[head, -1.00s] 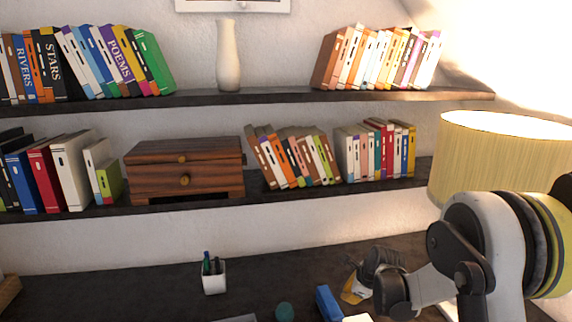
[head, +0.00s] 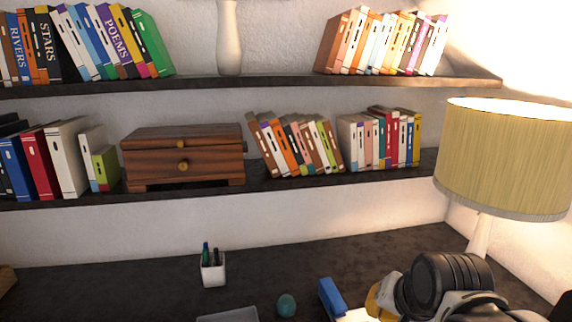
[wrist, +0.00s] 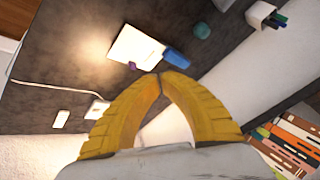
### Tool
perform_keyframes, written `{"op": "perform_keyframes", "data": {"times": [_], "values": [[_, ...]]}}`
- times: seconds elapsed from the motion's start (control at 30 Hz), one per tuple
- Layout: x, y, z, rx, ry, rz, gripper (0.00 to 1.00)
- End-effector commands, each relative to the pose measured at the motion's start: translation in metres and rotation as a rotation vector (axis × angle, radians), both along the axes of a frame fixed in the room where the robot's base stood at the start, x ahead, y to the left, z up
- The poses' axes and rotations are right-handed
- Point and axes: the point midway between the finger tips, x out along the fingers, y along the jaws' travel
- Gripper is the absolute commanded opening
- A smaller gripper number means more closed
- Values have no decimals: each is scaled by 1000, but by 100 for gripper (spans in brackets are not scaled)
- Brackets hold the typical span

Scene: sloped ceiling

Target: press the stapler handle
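The stapler looks like the blue block-like object (head: 330,297) on the dark desk, near the bottom of the head view. It also shows in the wrist view (wrist: 177,57), just beyond my fingertips and beside a white sheet or pad. Its handle cannot be told apart from its body. My gripper (wrist: 160,75) has yellow fingers whose tips meet, with nothing seen between them. It appears above the desk, apart from the stapler, though the exact gap is unclear. In the head view only a bit of yellow finger shows, right of the stapler; my wrist hides the rest.
A teal round object (head: 286,305), a pen cup (head: 213,270) and a grey tray (head: 228,315) stand left of the stapler. A lamp (head: 505,160) is at right. A white pad (wrist: 133,50) lies beside the stapler; a small purple object (wrist: 133,66) is near it. Shelves hang above.

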Motion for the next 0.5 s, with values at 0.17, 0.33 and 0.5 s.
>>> {"op": "perform_keyframes", "data": {"times": [0.17, 0.33, 0.5], "values": [[-58, -2, -14, -194, -33, 241, 0], [-82, -4, -23, -297, -46, 368, 0], [-86, -5, -25, -322, -49, 397, 0]]}}
